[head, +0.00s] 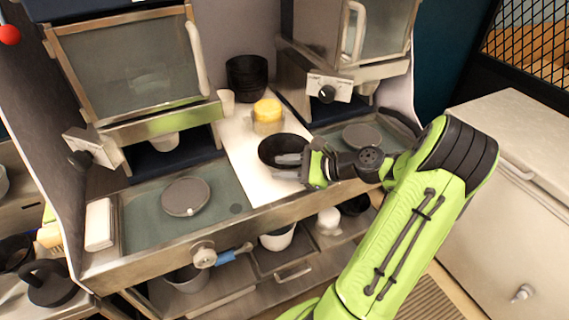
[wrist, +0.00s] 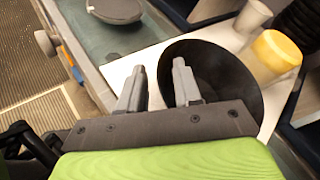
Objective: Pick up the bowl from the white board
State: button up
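A black bowl (head: 281,147) sits on the white board (head: 250,168) between the two cooking stations. In the wrist view the bowl (wrist: 228,72) shows its dark inside, and the white board (wrist: 119,72) extends to its left. My gripper (head: 288,167) is at the bowl's near side. In the wrist view its two grey fingers (wrist: 161,72) are apart, with a gap between them. One finger overlaps the bowl in the picture and the other lies over the board. The bowl's left rim runs between the fingers. I cannot tell whether either finger touches it.
A yellow-topped container (head: 267,114) stands just behind the bowl, with a white cup (head: 227,102) to its left. Stacked black bowls (head: 247,77) are at the back. Round grey lids (head: 185,196) lie on the stations. White board is bare left of the bowl.

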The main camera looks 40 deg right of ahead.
jog(key=shift+w+a+f, duration=0.1)
jog(key=shift+w, duration=0.15)
jog(key=shift+s, duration=0.15)
jog(key=shift+c, duration=0.3)
grip_shut()
